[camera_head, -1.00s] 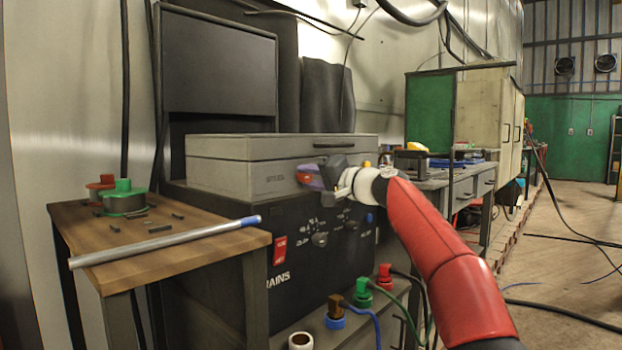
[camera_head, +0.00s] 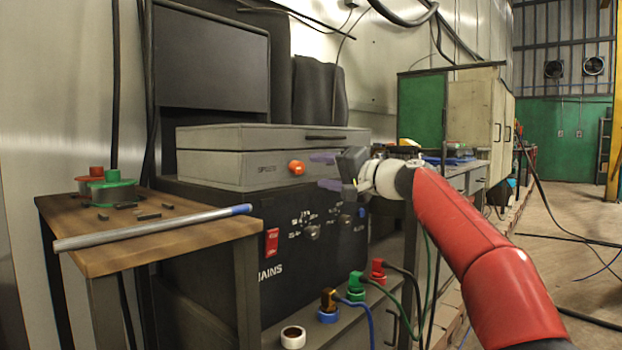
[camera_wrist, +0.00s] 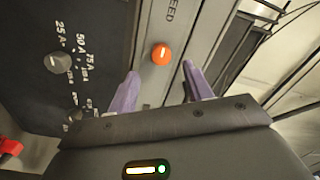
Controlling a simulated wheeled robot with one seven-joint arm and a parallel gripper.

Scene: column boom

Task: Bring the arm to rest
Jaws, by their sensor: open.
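My red arm comes in from the lower right, and my gripper (camera_head: 326,171) is at the middle of the head view. Its two purple fingers are spread apart with nothing between them. They point left, toward an orange knob (camera_head: 296,168) on the front of the grey case. The knob stands clear of the fingertips, with a gap in the head view. In the wrist view, my gripper (camera_wrist: 160,84) has the knob (camera_wrist: 161,54) beyond it, in line with the space between the fingers.
The grey case (camera_head: 230,165) sits on a black unit with dials and a red switch (camera_head: 272,242). A wooden table (camera_head: 165,255) at left bears a metal tube (camera_head: 150,228) and spools. Coloured plugs (camera_head: 355,287) with cables stand below. Open floor lies at right.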

